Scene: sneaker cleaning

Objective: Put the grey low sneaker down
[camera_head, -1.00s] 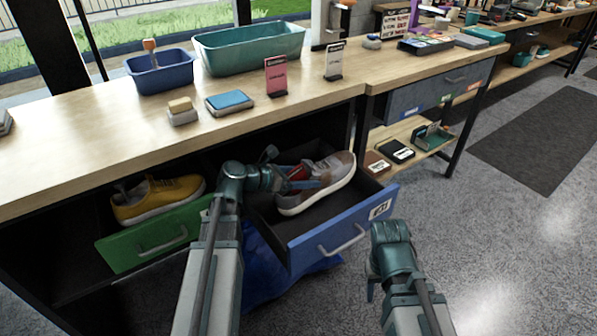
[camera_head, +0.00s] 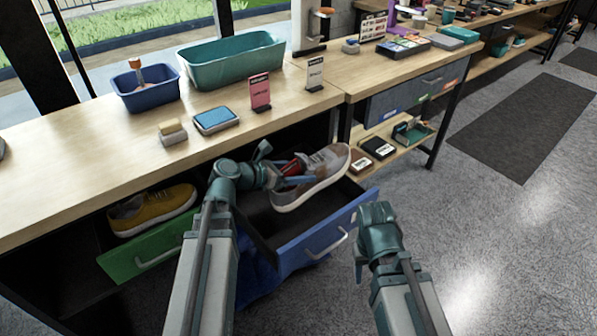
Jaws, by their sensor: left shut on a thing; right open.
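The grey low sneaker (camera_head: 318,176) has a white sole and a brownish toe. Whether the sole touches the drawer floor I cannot tell. My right gripper (camera_head: 362,262) is open and empty, in front of the drawer to the right of its handle.
A yellow sneaker (camera_head: 153,209) sits in the open green drawer (camera_head: 150,252) at left. The bench top above holds a blue tub (camera_head: 146,92), a teal tub (camera_head: 232,62), a blue pad (camera_head: 216,120), a sponge block (camera_head: 172,131) and a pink sign (camera_head: 260,92).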

